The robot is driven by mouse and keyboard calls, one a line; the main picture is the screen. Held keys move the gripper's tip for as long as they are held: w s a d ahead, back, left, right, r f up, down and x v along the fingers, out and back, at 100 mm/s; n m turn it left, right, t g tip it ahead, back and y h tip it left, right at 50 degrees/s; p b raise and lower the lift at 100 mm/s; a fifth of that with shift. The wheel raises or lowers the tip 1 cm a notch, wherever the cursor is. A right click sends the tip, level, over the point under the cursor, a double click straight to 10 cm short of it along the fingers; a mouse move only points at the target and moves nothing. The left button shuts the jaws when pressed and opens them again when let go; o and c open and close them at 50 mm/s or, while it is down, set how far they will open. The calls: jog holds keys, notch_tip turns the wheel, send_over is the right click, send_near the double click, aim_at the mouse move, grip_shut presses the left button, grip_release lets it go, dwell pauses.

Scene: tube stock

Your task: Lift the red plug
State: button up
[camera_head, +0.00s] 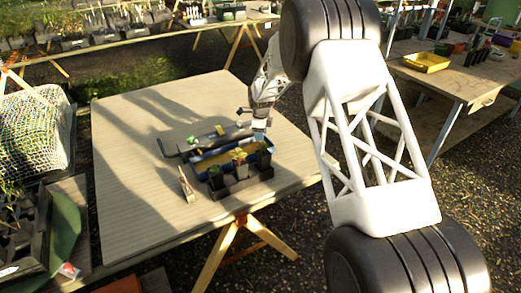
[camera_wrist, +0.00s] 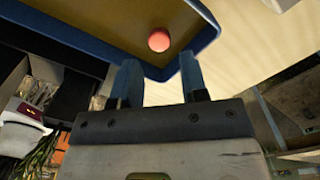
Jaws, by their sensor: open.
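The red plug shows in the wrist view as a round red-pink top (camera_wrist: 159,40). It sits in the corner area of a blue-rimmed tray (camera_wrist: 80,38) with a brown-yellow floor. My gripper (camera_wrist: 158,80) is open and empty, with its two blue fingers near the tray's rim and the plug a little beyond and between the fingertips. In the head view my gripper (camera_head: 260,132) is above the right end of the blue tray (camera_head: 200,173). I cannot make out the plug in the head view.
Dark grey pieces (camera_head: 215,137) lie behind the tray. A small wooden stand (camera_head: 187,184) is at the front left. The left part of the table (camera_head: 130,150) is clear.

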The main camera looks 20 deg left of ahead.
aim_at(261, 144)
jog(key=shift+f, duration=0.1)
jog(key=shift+f, duration=2.6)
jog(key=c, duration=0.7)
jog(key=shift+r, duration=0.15)
notch_tip(261, 144, up, 10)
